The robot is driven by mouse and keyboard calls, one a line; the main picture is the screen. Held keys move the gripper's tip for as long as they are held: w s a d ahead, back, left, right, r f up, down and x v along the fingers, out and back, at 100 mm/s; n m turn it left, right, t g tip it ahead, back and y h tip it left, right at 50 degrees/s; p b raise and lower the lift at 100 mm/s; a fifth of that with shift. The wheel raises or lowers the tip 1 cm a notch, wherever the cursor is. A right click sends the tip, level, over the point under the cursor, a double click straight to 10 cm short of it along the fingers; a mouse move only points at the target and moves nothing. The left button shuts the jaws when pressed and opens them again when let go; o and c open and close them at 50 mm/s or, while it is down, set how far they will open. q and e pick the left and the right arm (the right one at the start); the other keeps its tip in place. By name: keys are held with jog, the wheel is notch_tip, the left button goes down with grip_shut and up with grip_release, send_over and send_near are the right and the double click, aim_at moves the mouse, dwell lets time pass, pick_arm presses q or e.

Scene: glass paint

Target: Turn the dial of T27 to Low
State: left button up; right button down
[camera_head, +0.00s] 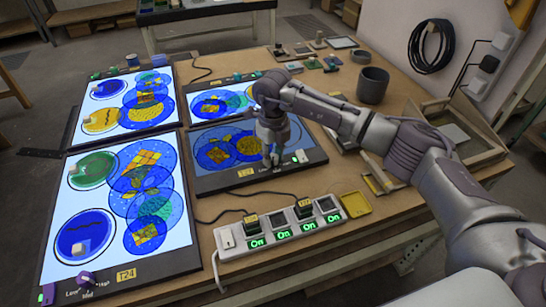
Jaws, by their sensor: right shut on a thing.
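The T27 light panel (315,152) lies flat near the middle of the table, with its yellow T27 label (246,172) on the front edge. Its surface is dimmer than the other panels, with blue and yellow glass pieces on it. My right gripper (275,162) points down at the panel's front edge, just right of the label. It is shut on the T27 dial, which the fingers mostly hide, so its setting cannot be read. My left gripper is not in view.
The lit T24 panel (180,215) with its purple dial (85,278) is at the left. A white power strip (285,229) with several green On displays lies in front of T27. A dark cup (372,85) and wooden frame (455,128) stand at the right.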

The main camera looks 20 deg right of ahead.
aim_at(274, 157)
jog(key=m, duration=0.3)
jog(key=shift+m+b, duration=0.3)
jog(key=shift+r+m, duration=0.1)
jog(key=shift+m, duration=1.3)
jog(key=c, duration=0.9)
grip_release()
jog(key=shift+o, duration=0.2)
notch_tip(274, 157, up, 12)
jog(key=shift+s, duration=0.1)
